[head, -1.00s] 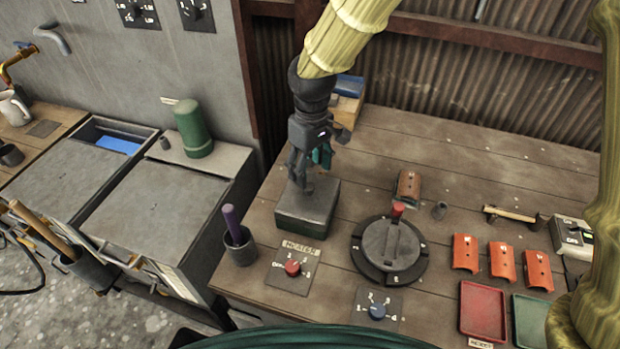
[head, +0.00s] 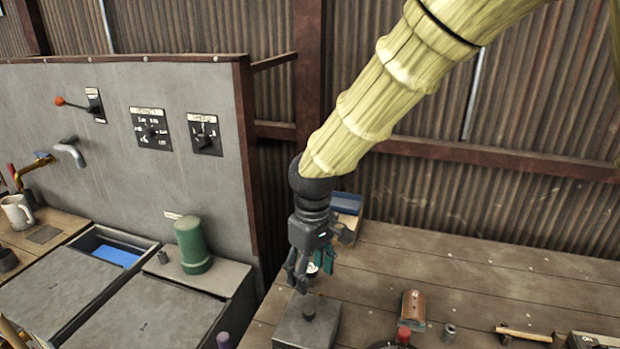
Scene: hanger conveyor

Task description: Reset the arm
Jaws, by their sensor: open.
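My gripper (head: 311,284) hangs from the yellow-green arm at the middle of the head view. It points down, its fingers apart with nothing seen between them. It is just above a grey block (head: 300,335) with a dark round knob (head: 309,313) on top. A teal part shows beside the fingers, and a small pale round thing shows behind them, too small to name.
A brown curved piece (head: 412,309) and a hammer (head: 525,333) lie on the wooden bench (head: 450,275) to the right. A blue-topped box (head: 346,204) stands behind my gripper. A green cylinder (head: 194,245) stands at left. The bench's back middle is clear.

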